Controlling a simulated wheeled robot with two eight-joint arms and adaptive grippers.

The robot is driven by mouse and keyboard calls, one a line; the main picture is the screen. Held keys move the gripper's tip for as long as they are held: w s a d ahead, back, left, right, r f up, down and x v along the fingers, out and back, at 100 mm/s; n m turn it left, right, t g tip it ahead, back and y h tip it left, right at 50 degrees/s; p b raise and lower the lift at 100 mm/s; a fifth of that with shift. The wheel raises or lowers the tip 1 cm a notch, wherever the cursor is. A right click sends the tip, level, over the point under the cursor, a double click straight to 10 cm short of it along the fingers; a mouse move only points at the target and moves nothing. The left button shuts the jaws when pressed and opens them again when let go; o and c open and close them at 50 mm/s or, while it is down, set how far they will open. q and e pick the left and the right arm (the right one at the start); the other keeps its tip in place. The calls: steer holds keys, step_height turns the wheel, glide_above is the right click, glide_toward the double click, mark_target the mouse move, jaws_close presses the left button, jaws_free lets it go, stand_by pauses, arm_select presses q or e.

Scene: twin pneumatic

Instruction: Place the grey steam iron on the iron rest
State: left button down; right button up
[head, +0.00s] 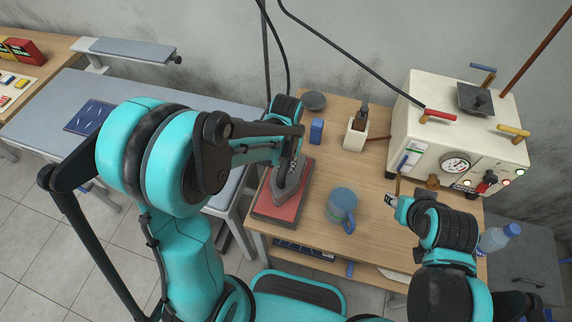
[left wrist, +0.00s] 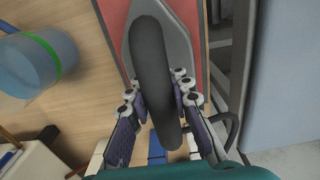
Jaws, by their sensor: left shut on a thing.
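The grey steam iron (head: 287,196) is over the red iron rest (head: 276,211) at the left side of the wooden table. My left gripper (head: 291,163) is above it. In the left wrist view, the fingers (left wrist: 158,92) are shut on the iron's dark handle, one on each side. The iron's grey body (left wrist: 181,45) lies flat within the red rest's (left wrist: 192,10) side edges. I cannot tell whether its sole touches the rest. My right gripper (head: 391,200) is small, over the table right of the blue mug, and its opening is unclear.
The blue mug (head: 342,203) stands right of the rest. A blue block (head: 316,131), a white holder (head: 355,137) and a grey bowl (head: 314,101) stand behind. A cream steam unit (head: 445,120) fills the back right. The grey ironing board (head: 60,125) is at left.

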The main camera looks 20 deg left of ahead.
arm_select(q)
steer(key=shift+f, duration=0.15)
steer(key=c, duration=1.3)
jaws_free()
steer(key=shift+c, duration=0.2)
